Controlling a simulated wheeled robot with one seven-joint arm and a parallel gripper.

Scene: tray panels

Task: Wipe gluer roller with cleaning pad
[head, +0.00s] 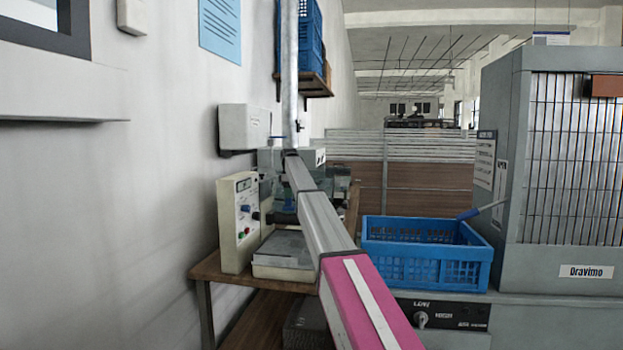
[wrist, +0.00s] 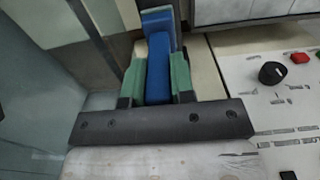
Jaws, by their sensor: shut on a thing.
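My gripper (wrist: 157,82) has green-lined fingers, shut on a blue cleaning pad (wrist: 158,62) that sticks out past the fingertips. In the head view, my arm reaches forward to the gluer and hides most of the gripper. The gluer stands on a wooden bench, with a cream control panel (head: 243,238) on its left side. In the wrist view, this panel (wrist: 258,104) with a black knob and a red button lies right of the gripper. I cannot make out the roller, nor whether the pad touches anything.
A clear, glassy panel (wrist: 40,85) and an upright bar (wrist: 88,32) stand close left of the gripper in the wrist view.

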